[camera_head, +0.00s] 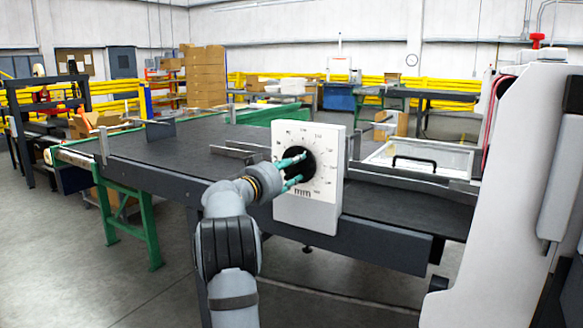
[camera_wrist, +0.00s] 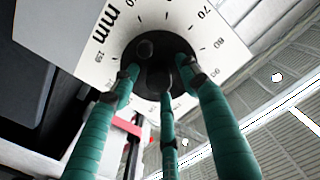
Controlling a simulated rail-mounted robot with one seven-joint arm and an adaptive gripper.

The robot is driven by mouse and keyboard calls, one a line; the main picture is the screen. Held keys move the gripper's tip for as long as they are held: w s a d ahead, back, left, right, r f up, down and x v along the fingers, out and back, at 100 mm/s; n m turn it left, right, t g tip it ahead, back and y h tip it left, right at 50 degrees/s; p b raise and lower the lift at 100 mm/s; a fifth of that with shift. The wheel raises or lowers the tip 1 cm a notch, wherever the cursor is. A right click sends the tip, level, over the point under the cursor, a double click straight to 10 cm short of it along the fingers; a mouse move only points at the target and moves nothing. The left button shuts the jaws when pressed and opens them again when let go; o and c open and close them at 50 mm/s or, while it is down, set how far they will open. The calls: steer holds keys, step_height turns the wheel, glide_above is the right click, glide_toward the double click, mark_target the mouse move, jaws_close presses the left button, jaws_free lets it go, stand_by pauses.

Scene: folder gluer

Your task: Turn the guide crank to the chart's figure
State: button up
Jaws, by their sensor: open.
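The guide crank is a round black knob (camera_head: 301,164) on an upright white dial plate (camera_head: 326,206) marked "mm", at the table's near side. In the wrist view the black crank (camera_wrist: 145,50) has a small round piece on its face, and the dial plate (camera_wrist: 70,27) shows figures such as 70 and 80. My gripper (camera_head: 291,168) has teal fingers and is open in front of the crank. In the wrist view its fingertips (camera_wrist: 158,78) overlap the black disc; I cannot tell whether they touch it. I cannot make out a chart or a pointer reading.
The dial plate stands at the edge of a long dark conveyor table (camera_head: 180,150) with metal guide rails (camera_head: 240,150). A clear-lidded box with a black handle (camera_head: 415,161) is to its right. A large white machine housing (camera_head: 510,200) fills the right side.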

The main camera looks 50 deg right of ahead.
steer(key=shift+c, duration=0.8)
steer(key=shift+r, duration=0.1)
jaws_close()
steer(key=shift+w+r+n+b, duration=0.1)
steer(key=shift+n+b, duration=0.6)
steer(key=shift+w+a+n+b, duration=0.1)
steer(key=shift+n+b, duration=0.8)
steer(key=shift+n, duration=4.75)
steer(key=shift+w+n+b, duration=0.1)
steer(key=shift+n+b, duration=0.75)
steer(key=shift+n, duration=4.8)
steer(key=shift+f, duration=0.2)
